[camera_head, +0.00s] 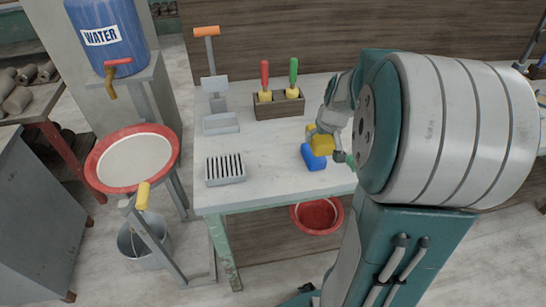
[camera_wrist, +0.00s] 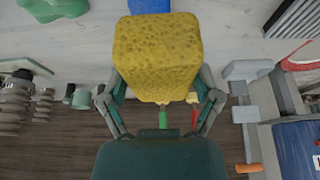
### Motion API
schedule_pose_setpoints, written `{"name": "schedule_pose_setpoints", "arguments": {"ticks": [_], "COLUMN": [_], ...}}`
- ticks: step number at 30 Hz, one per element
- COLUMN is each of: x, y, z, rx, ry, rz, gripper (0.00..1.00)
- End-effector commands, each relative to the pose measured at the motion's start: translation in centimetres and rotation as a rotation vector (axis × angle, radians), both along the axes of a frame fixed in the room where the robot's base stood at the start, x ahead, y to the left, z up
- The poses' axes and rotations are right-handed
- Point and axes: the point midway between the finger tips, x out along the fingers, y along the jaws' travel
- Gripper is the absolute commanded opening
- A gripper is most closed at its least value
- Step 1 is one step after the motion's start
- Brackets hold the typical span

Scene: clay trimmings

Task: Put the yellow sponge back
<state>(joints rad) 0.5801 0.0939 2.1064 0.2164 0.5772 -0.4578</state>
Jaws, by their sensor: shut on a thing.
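The yellow sponge (camera_head: 324,144) is a block held in my gripper (camera_head: 331,132) over the right part of the worktable (camera_head: 265,180). In the wrist view the sponge (camera_wrist: 157,50) fills the upper middle, with the two fingers of my gripper (camera_wrist: 160,92) shut on its sides. A blue block (camera_head: 313,159) sits on the table just in front of the sponge; its edge also shows behind the sponge in the wrist view (camera_wrist: 148,5). I cannot tell whether sponge and block touch. My arm hides the table's right end.
A grey slotted rack (camera_head: 226,170) stands front left on the table, a shallow grey tray (camera_head: 221,124) behind it. The table's middle is clear.

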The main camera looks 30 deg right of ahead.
Motion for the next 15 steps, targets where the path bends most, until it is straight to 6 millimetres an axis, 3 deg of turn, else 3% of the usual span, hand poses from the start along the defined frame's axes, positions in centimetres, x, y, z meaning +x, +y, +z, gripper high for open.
{"name": "schedule_pose_setpoints", "arguments": {"ticks": [9,15], "x": [5.0,7.1], "y": [5.3,7.2], "z": [-3.1,-6.5], "rx": [-0.002,0.000], "ry": [0.003,0.003], "rz": [0.009,0.005], "gripper": [0.37,0.37]}}
